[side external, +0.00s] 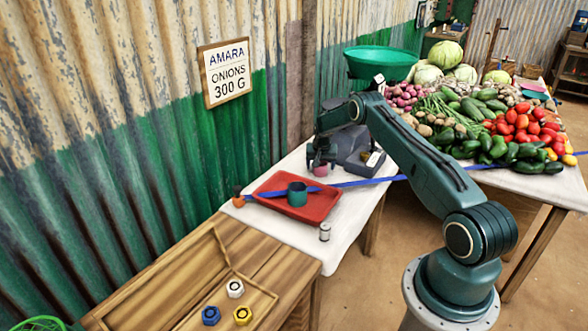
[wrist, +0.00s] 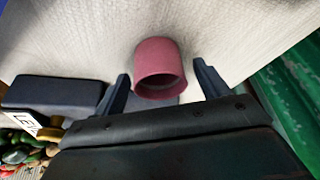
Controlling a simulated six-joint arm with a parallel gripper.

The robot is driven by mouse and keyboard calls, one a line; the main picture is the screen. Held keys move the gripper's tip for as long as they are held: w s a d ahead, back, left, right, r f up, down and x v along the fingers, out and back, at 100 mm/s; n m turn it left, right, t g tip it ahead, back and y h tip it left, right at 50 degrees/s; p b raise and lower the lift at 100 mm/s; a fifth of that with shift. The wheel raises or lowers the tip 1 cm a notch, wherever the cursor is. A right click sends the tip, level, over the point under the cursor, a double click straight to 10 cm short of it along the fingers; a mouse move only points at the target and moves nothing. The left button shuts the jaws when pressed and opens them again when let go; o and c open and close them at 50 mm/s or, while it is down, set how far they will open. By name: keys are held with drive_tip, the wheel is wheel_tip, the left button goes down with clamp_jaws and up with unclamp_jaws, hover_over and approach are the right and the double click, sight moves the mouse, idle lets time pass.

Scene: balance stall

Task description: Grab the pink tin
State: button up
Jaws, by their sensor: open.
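The pink tin (side external: 320,170) stands on the white-covered table (side external: 285,226) just in front of the dark scale. In the wrist view the pink tin (wrist: 157,68) is upper centre, with its open rim facing the camera. My gripper (side external: 318,165) is over the tin in the side view, partly hiding it. In the wrist view my gripper (wrist: 161,84) is open, with one finger on each side of the tin and a visible gap on both sides. I cannot tell whether the fingers reach down level with the tin's body.
A red tray (side external: 268,208) holding a teal tin (side external: 297,194) sits left of my gripper, crossed by a blue strap (side external: 345,184). A grey tin (side external: 325,232) and a small orange-brown item (side external: 238,199) stand nearby. The scale (side external: 362,160) is close on the right.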

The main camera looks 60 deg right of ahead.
drive_tip(key=shift+c, duration=0.2)
idle(0.3)
drive_tip(key=c, duration=1)
drive_tip(key=shift+r, duration=0.1)
wheel_tip(320, 180, up, 20)
drive_tip(key=shift+f, duration=0.1)
idle(0.5)
